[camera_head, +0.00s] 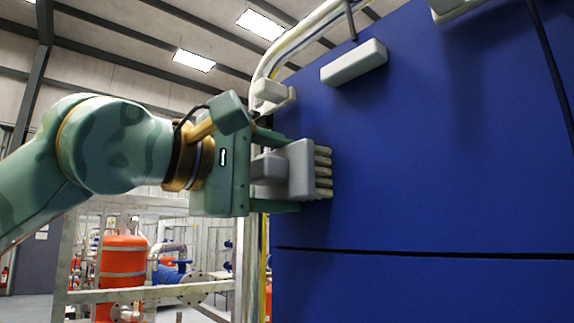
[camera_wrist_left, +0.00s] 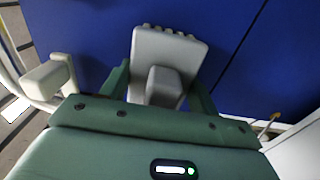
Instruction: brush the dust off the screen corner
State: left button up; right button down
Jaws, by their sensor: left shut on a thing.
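My left gripper (camera_head: 284,175) is shut on a grey brush (camera_head: 301,165) and holds it by its block-shaped handle. The brush's pale, thick bristles point right, at the blue panel face (camera_head: 430,160). They look close against it, but I cannot tell if they touch. In the left wrist view the brush (camera_wrist_left: 168,48) sits between the two green fingers, bristle end away from me, with blue panel behind it. I cannot make out a screen or any dust. My right gripper is not in view.
A light grey handle-like block (camera_head: 354,63) sticks out of the panel above the brush. Another pale block (camera_head: 272,92) is at the panel's left edge, near pale pipes. A red tank (camera_head: 122,270) and metal framing stand behind, lower left.

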aim_at(254, 169)
pick_arm(q)
jog(key=shift+s+a+b, duration=0.3)
jog(key=shift+s+a, duration=0.05)
jog(key=shift+a, duration=0.05)
jog(key=shift+b+v, duration=0.45)
jog(key=shift+v, duration=1.95)
jog(key=shift+v, duration=1.6)
jog(key=shift+d, duration=0.1)
